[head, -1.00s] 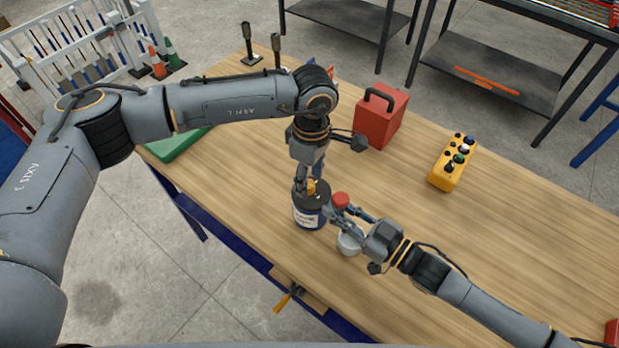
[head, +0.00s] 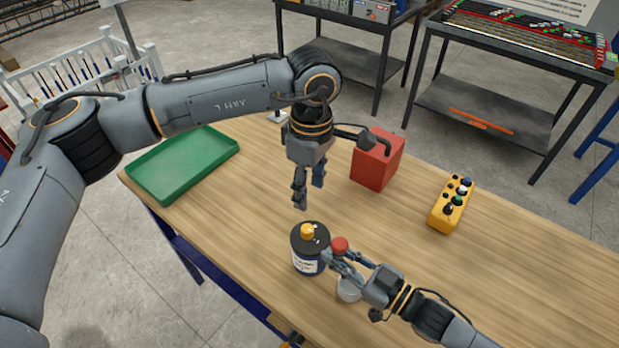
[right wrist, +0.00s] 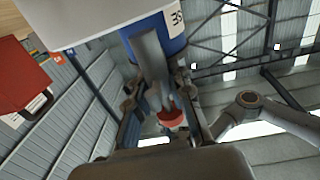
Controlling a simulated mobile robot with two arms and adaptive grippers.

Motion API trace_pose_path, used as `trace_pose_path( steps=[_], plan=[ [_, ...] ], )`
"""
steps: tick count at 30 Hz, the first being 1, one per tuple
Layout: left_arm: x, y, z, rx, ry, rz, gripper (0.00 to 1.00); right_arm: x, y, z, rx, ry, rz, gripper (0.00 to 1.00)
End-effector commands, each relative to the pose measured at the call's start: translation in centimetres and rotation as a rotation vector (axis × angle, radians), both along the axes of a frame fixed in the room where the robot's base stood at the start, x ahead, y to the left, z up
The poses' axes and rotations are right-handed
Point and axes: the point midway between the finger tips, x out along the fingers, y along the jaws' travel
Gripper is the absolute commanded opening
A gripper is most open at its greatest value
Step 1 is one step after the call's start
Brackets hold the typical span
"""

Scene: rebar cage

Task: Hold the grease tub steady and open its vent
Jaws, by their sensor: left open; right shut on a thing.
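The grease tub (head: 307,263) stands on the table, dark blue with a white label, a black lid and a yellow knob, seemingly its vent (head: 307,231). Its blue side shows in the right wrist view (right wrist: 178,44). My left gripper (head: 307,196) hangs open and empty above and behind the tub, clear of the knob. My right gripper (head: 340,257) is at the tub's right side, shut on a grey post with a red knob (head: 340,244). The post seems to rise from a white round base (head: 349,290). The red knob shows between the fingers in the right wrist view (right wrist: 170,118).
A red box (head: 376,161) with a black handle stands behind my left gripper. A yellow button box (head: 450,206) lies at the right. A green tray (head: 183,163) is at the left. The table front right of the yellow box is clear.

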Motion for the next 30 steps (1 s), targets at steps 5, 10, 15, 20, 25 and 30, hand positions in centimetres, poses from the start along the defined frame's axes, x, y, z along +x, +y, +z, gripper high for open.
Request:
trace_pose_path(
  steps=[5,10,15,20,25,30],
  plan=[
    [0.0,0.0,0.0,0.0,0.0,0.0,0.5,0.0,0.0,-0.1,0.0,0.001,0.0,0.47],
    [0.0,0.0,0.0,0.0,0.0,0.0,0.5,0.0,0.0,0.0,-0.001,0.001,0.0,0.47],
    [0.0,0.0,0.0,0.0,0.0,0.0,0.5,-0.1,-0.2,0.0,-0.001,0.001,0.0,0.47],
    [0.0,0.0,0.0,0.0,0.0,0.0,0.5,-1.3,-1.6,-0.1,-0.003,0.002,-0.001,0.47],
    [0.0,0.0,0.0,0.0,0.0,0.0,0.5,-3.6,-4.4,-0.2,-0.003,0.005,0.0,0.47],
    [0.0,0.0,0.0,0.0,0.0,0.0,0.5,-5.7,-7.1,-0.2,-0.003,0.006,0.0,0.47]
  ],
)
